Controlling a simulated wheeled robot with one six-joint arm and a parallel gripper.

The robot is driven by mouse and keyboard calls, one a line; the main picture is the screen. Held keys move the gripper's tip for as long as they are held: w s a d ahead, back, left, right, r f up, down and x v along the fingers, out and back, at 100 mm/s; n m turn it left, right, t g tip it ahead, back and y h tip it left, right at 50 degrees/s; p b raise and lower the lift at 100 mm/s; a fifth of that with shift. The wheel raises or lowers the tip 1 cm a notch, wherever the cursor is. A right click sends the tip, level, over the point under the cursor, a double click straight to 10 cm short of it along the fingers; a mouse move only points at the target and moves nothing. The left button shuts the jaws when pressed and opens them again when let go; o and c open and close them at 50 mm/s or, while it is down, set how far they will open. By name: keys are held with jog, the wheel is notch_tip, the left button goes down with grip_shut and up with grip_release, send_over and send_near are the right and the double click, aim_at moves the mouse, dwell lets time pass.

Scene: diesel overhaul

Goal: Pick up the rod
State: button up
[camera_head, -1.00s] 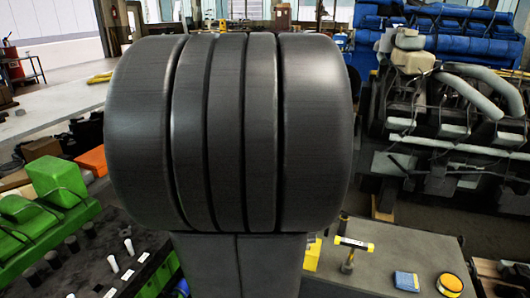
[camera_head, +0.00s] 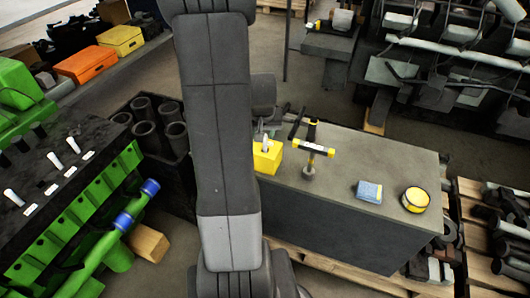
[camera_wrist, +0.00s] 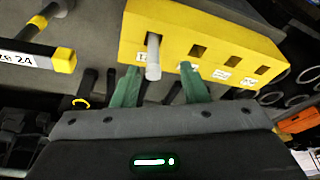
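The rod (camera_wrist: 153,58) is a short pale grey cylinder standing in the leftmost visible hole of a yellow block (camera_wrist: 215,25) in the wrist view. In the head view the rod (camera_head: 265,143) sticks up from the yellow block (camera_head: 267,160) at the left end of a grey workbench, beside my arm. My gripper (camera_wrist: 160,68) has two green fingers, spread apart. The rod's free end appears between the fingertips in the picture; I cannot tell how far off it is. No contact shows. In the head view my arm hides much of the gripper.
A T-shaped tool (camera_head: 314,148) with yellow ends stands close right of the block. A blue box (camera_head: 369,191) and a round yellow tin (camera_head: 415,199) lie farther right on the workbench (camera_head: 330,210). A black crate of cylinders (camera_head: 160,125) and a green engine part (camera_head: 75,220) are left.

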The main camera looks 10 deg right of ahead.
aim_at(265, 142)
jog(key=shift+d+b+x, duration=0.15)
jog(key=shift+b+x, duration=0.05)
jog(key=shift+x, duration=1.25)
jog(key=shift+d+b+x, duration=0.15)
jog(key=shift+d+x, duration=0.05)
jog(key=shift+x, duration=1.3)
jog(key=shift+s, duration=0.1)
grip_shut()
